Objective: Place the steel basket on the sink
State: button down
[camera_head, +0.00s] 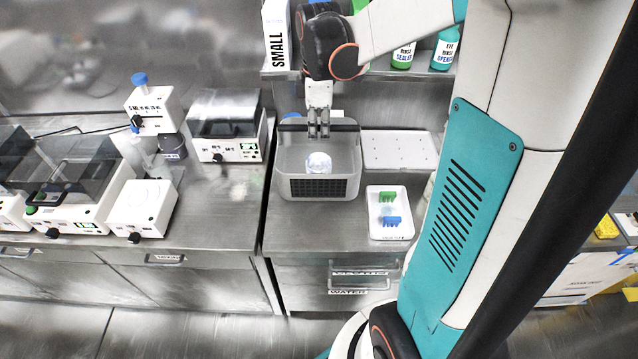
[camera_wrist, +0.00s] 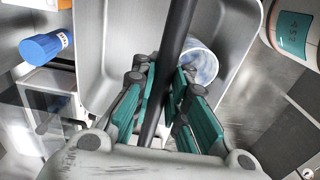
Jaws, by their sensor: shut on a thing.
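The steel basket (camera_head: 347,189) is a grey, open-topped box with a dark mesh panel at its front, on the steel counter. A clear round vessel (camera_head: 319,163) sits inside it; it also shows in the wrist view (camera_wrist: 203,64). My gripper (camera_head: 319,131) points down over the basket, toward its back. In the wrist view, the teal fingers (camera_wrist: 163,95) are shut on a dark bar (camera_wrist: 178,38) that crosses above the basket and looks like its handle. I cannot tell whether the basket's bottom touches the counter. No sink can be clearly made out.
A white tray (camera_head: 402,229) with green and blue pieces stands right of the basket. A flat white panel (camera_head: 375,148) lies behind it. Lidded instruments (camera_head: 226,128) stand on the left counter. A shelf (camera_head: 372,73) with bottles (camera_head: 445,48) hangs above.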

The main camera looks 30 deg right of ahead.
notch_tip(320, 180, down, 16)
jog(key=b, duration=0.4)
jog(key=shift+f, duration=0.1)
jog(key=c, duration=2.1)
grip_release()
jog(key=shift+f+b, duration=0.15)
jog(key=shift+b, duration=0.15)
jog(key=o, duration=0.5)
jog(key=shift+r, duration=0.2)
notch_tip(320, 180, up, 12)
jog(key=p, duration=0.3)
jog(key=shift+p, duration=0.4)
